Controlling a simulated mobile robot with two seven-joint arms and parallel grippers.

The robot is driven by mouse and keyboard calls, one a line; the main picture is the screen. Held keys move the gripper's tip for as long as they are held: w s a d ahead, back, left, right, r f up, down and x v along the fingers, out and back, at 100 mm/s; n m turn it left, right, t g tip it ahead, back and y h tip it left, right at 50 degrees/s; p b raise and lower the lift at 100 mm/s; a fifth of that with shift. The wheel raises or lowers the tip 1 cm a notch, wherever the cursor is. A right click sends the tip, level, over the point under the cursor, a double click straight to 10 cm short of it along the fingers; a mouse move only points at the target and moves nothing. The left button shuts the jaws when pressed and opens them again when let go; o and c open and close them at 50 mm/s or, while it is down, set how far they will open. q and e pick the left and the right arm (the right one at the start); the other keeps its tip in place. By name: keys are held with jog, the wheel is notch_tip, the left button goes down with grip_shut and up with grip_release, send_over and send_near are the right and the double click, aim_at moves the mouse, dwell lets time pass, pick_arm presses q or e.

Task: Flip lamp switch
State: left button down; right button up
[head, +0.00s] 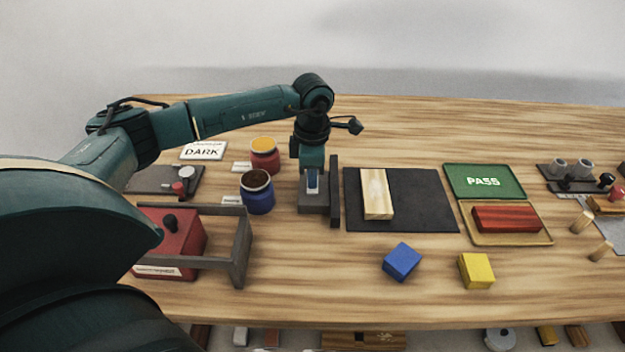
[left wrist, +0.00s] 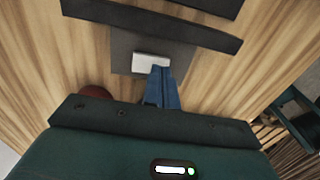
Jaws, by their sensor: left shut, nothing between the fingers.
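A grey switch block (head: 313,204) stands on the table between the blue paint jar and a dark mat. In the left wrist view the grey base (left wrist: 125,50) carries a white rocker (left wrist: 150,63). My left gripper (head: 312,185) points down over this block. Its blue fingers (left wrist: 162,85) are shut and empty, with their tips at the near edge of the white rocker. I cannot tell whether they touch it. My right gripper is in neither view.
A dark upright panel (head: 334,190) stands right beside the block. The dark mat (head: 425,198) holds a wooden block (head: 376,193). A blue jar (head: 257,195) and a red jar (head: 265,160) stand to the left. A card (head: 203,151) reads "DARK". The table's back is clear.

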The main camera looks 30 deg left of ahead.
pick_arm(q)
jog(key=shift+r+p, duration=1.3)
jog(key=shift+r, duration=1)
jog(key=shift+r+p, duration=0.45)
jog(key=shift+r, duration=0.4)
